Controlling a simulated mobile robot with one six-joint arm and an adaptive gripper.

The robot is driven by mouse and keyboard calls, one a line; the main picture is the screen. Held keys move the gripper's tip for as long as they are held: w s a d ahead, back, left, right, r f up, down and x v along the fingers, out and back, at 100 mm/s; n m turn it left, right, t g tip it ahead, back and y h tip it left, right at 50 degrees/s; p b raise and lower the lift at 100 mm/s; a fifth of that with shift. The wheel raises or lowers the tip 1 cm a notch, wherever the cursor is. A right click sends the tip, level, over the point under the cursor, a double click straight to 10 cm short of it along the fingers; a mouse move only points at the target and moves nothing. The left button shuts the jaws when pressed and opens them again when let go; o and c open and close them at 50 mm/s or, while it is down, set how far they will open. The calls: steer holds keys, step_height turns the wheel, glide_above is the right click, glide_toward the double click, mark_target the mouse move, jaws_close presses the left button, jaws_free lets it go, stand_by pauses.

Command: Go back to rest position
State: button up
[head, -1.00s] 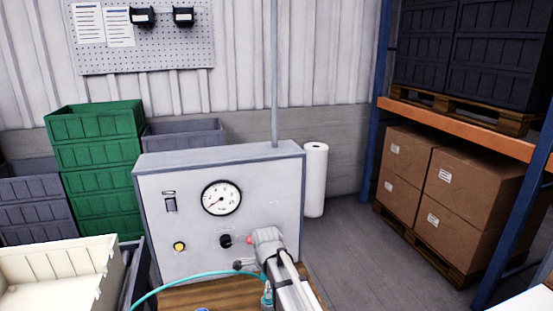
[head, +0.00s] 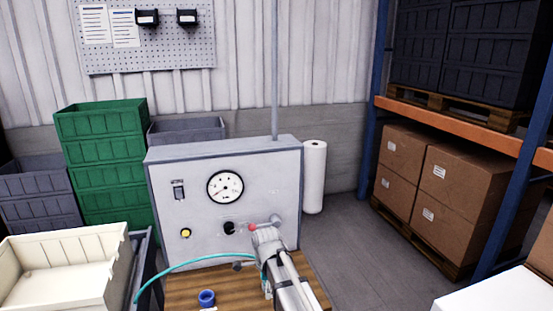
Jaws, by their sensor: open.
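Part of my grey arm (head: 285,283) rises from the bottom edge, with a rounded joint in front of the control box's lower right. My gripper cannot be made out in this view; it is hidden or out of frame. A grey control box (head: 280,170) with a round gauge (head: 225,187), a yellow button (head: 186,233) and a black knob stands behind the arm. A teal hose (head: 190,260) arcs from the lower left to beside my arm. A blue ring-shaped part (head: 207,298) sits on the wooden bench top (head: 180,292).
A cream bin (head: 117,270) stands at the lower left, before stacked green crates (head: 100,122). A white surface (head: 490,290) is at the lower right. A shelf rack (head: 450,125) with cartons (head: 460,190) stands at right. Grey floor (head: 365,250) is clear between.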

steer(key=s+d+f+n+b, duration=0.3)
steer(key=s+d+n, duration=0.4)
steer(key=d, duration=0.3)
steer(key=s+d+f+n+b, duration=0.3)
steer(key=s+d+n, duration=0.4)
steer(key=d+n, duration=0.2)
steer(key=shift+d+n, duration=0.35)
steer(key=shift+n, duration=0.15)
stand_by(2.4)
